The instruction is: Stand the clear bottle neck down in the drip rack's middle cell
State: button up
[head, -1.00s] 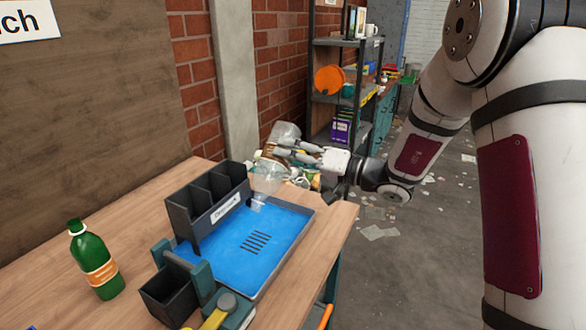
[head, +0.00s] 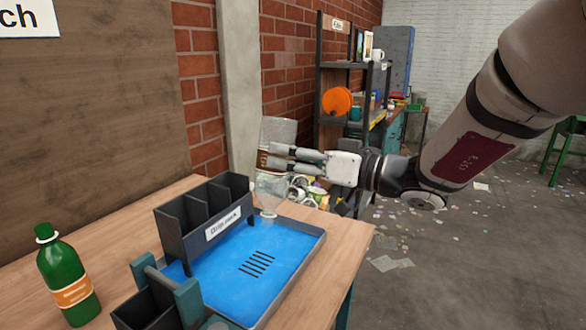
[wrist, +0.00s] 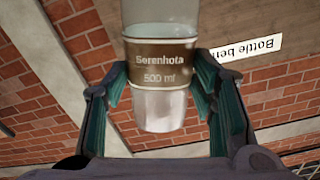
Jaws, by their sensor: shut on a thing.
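The clear bottle (head: 272,187) has a brown label and hangs neck down, nearly upright, in my gripper (head: 292,157). In the wrist view the fingers (wrist: 163,82) are on either side of the bottle (wrist: 160,108), whose label reads "Serenhota 500 ml". The dark drip rack (head: 204,244) has three open cells in a row, and its middle cell (head: 208,200) looks empty. The bottle is to the right of the rack, with its neck in front of the blue tray's back corner in the picture. Its exact height above the tray is hard to tell.
The rack stands at the back-left edge of a blue tray (head: 285,262) with drain slots, on a wooden bench (head: 115,232). A green bottle (head: 66,280) stands at the left. A dark bin (head: 145,310) is at the front. Clutter lies behind the bottle.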

jog(key=n+b, duration=0.1)
jog(key=b, duration=0.1)
jog(key=s+n+b, duration=0.1)
jog(key=b, duration=0.1)
jog(key=a+n+b, duration=0.1)
jog(key=b, duration=0.1)
jog(key=shift+s+r, duration=0.2)
jog(key=shift+r, duration=0.05)
jog(key=shift+s+r+b, duration=0.1)
jog(key=shift+r+b, duration=0.05)
jog(key=shift+b, duration=0.15)
dwell(0.9)
